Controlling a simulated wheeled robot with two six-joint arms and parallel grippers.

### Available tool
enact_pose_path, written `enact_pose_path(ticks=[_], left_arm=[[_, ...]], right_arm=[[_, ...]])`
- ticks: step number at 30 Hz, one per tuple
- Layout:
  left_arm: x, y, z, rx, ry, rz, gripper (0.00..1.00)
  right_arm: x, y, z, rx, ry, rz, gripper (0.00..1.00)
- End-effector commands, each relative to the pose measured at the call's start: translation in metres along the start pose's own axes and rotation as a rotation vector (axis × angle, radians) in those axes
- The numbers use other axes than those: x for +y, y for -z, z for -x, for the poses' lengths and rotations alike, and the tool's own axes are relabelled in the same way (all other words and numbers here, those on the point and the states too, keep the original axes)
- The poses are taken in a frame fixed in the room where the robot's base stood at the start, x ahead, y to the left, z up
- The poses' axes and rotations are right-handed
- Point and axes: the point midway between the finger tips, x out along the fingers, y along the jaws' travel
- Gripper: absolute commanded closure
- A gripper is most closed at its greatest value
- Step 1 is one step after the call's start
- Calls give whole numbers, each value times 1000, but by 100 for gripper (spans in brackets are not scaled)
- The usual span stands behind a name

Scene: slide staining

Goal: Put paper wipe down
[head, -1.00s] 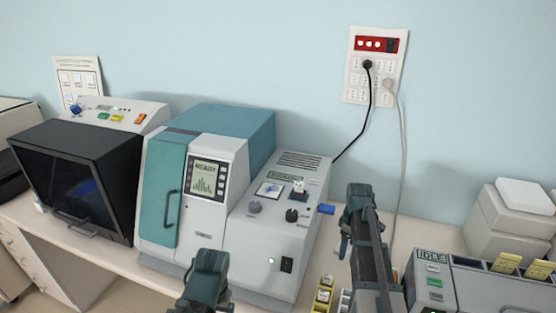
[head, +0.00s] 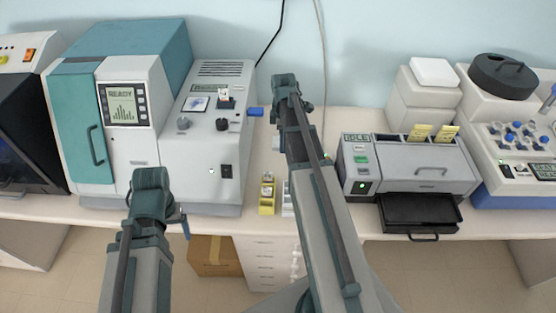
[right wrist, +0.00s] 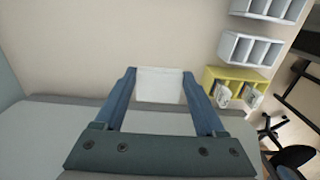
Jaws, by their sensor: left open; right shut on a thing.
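The paper wipe (right wrist: 160,84) is a white square between the fingertips of my right gripper (right wrist: 158,88) in the right wrist view. The gripper is shut on it, above the pale bench top. In the head view my right arm reaches over the bench between the two machines, and its own links largely hide the gripper. My left gripper (head: 183,222) is low at the left in the head view, in front of the bench edge, mostly behind its arm; it is open, and I see nothing in it.
A teal and white machine (head: 140,160) stands at left on the bench. A yellow slide rack (head: 267,200) and white racks (right wrist: 250,49) sit near the front edge. A grey machine (head: 425,158) with an open black drawer (head: 420,212) is at right. Bench between them is partly clear.

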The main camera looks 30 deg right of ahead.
Motion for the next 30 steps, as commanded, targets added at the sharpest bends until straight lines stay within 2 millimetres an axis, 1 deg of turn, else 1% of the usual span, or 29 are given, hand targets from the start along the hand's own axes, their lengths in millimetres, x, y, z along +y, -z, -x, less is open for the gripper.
enact_pose_path(ticks=[5,8,15,18,24,26,30], left_arm=[[1,1,-10,0,0,0,16],[2,1,-22,0,0,1,16],[6,4,-59,0,0,2,16],[6,4,-66,0,0,2,16],[6,4,-66,0,0,2,16],[7,4,-70,0,0,2,16],[8,5,-87,0,0,3,16]], right_arm=[[0,0,-10,0,0,0,78],[0,0,-22,0,0,-1,78],[0,0,-60,0,0,-2,78],[0,0,-66,0,0,-2,78],[0,0,-66,0,0,-2,78],[0,0,-71,0,0,-2,78],[0,0,-88,0,0,-2,78]])
